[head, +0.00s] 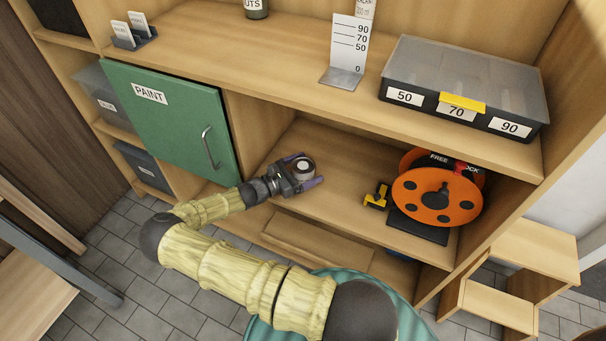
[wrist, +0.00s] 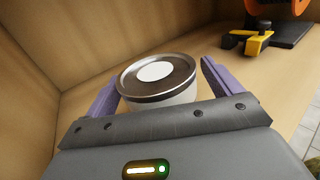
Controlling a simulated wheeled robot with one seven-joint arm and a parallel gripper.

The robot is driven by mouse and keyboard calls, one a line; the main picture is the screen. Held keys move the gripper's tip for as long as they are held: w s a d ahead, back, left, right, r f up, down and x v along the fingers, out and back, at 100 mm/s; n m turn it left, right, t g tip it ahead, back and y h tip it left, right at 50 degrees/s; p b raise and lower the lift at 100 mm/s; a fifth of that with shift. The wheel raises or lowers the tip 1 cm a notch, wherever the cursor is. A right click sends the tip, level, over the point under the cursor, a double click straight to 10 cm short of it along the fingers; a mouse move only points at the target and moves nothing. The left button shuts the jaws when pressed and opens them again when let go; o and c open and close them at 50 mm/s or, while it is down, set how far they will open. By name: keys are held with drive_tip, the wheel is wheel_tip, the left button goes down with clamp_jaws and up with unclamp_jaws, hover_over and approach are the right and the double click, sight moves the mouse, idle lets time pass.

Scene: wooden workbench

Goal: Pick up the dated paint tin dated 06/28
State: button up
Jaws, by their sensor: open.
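A small white tin (wrist: 158,83) with a metal rim and a white disc on its lid stands upright on the shelf in the wrist view. No date can be read on it from here. It also shows in the head view (head: 304,166) at my gripper. My gripper (wrist: 158,85) is open, with one purple finger on each side of the tin. In the head view my gripper (head: 303,170) reaches into the open compartment right of the green door. A gap shows between the right finger and the tin; on the left I cannot tell whether they touch.
The green door (head: 165,120) marked PAINT is closed. Right of the tin are a yellow-and-black clamp-like tool (head: 376,196) and an orange reel (head: 437,195). An organiser box (head: 465,85) sits on the shelf above. Wooden shelf between tin and tool is clear.

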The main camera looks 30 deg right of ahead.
drive_tip(key=shift+d, duration=0.45)
drive_tip(key=c, duration=1.3)
wheel_tip(320, 180, up, 10)
drive_tip(key=shift+r+p, duration=0.1)
drive_tip(key=shift+p, duration=1.1)
